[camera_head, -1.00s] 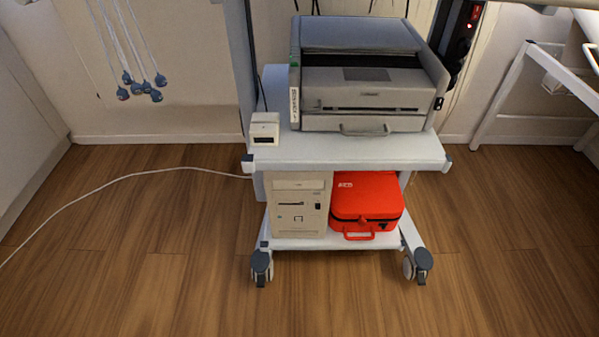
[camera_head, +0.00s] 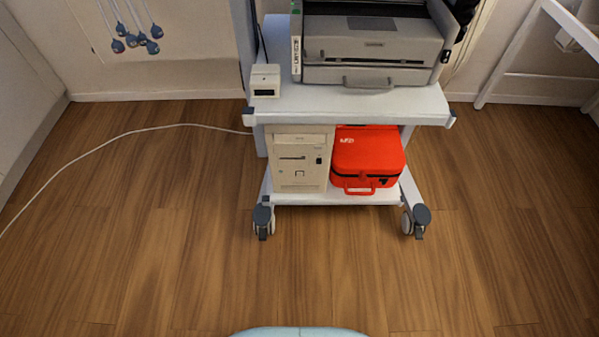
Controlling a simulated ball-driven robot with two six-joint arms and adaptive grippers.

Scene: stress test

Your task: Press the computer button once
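The beige computer (camera_head: 300,160) stands upright on the lower shelf of a white wheeled cart, at its left side. Its front faces me, with a drive slot, a small dark square at the right of the front and a small outlined square lower down. I cannot tell for certain which of these is the button. Neither of my grippers is in view.
The white cart (camera_head: 350,108) carries a grey printer (camera_head: 372,50) and a small white box (camera_head: 265,80) on top. A red case (camera_head: 367,155) sits right of the computer. A white cable (camera_head: 120,140) runs left. The wooden floor (camera_head: 330,270) in front is clear.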

